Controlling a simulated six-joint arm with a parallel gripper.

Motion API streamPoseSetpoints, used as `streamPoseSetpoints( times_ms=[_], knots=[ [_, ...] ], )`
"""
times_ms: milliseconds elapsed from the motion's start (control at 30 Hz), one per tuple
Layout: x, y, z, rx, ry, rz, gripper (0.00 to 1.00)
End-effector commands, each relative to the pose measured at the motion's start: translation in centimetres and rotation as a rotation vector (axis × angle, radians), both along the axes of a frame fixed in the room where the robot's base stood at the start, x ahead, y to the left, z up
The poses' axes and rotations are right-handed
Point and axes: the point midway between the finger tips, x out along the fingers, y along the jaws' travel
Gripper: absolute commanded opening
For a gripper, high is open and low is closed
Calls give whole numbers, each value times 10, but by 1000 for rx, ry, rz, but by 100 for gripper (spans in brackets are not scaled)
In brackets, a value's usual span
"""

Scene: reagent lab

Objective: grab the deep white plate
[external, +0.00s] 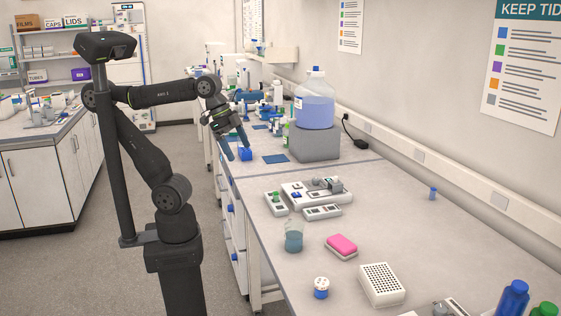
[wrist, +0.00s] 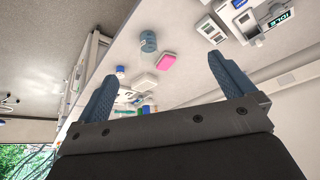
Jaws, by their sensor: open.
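The deep white plate (external: 382,285) is a white block with a grid of dark holes in its top. It lies on the right bench near the front of the external view. In the wrist view a small white block (wrist: 144,82) beyond the pink sponge appears to be this plate. My gripper (external: 237,153) has blue fingers and hangs over the bench's left edge, further back and well apart from the plate. In the wrist view my gripper (wrist: 165,67) has its fingers wide apart with nothing held between them.
A pink sponge (external: 342,246), a glass beaker (external: 293,238) and a small blue-and-white jar (external: 321,288) stand near the plate. White devices (external: 312,191) lie further back. A large blue-filled carboy (external: 315,105) stands on a grey block. Blue and green bottles (external: 513,298) are at front right.

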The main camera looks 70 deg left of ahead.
Motion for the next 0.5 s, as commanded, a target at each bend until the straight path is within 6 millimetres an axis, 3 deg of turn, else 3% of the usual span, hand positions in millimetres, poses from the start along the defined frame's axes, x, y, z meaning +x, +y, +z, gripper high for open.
streamPoseSetpoints(
  times_ms=[200, 500],
  knots=[
    [55, -47, 32, 24, 22, -164, 99],
    [131, -119, 52, 46, 40, -396, 99]
  ],
)
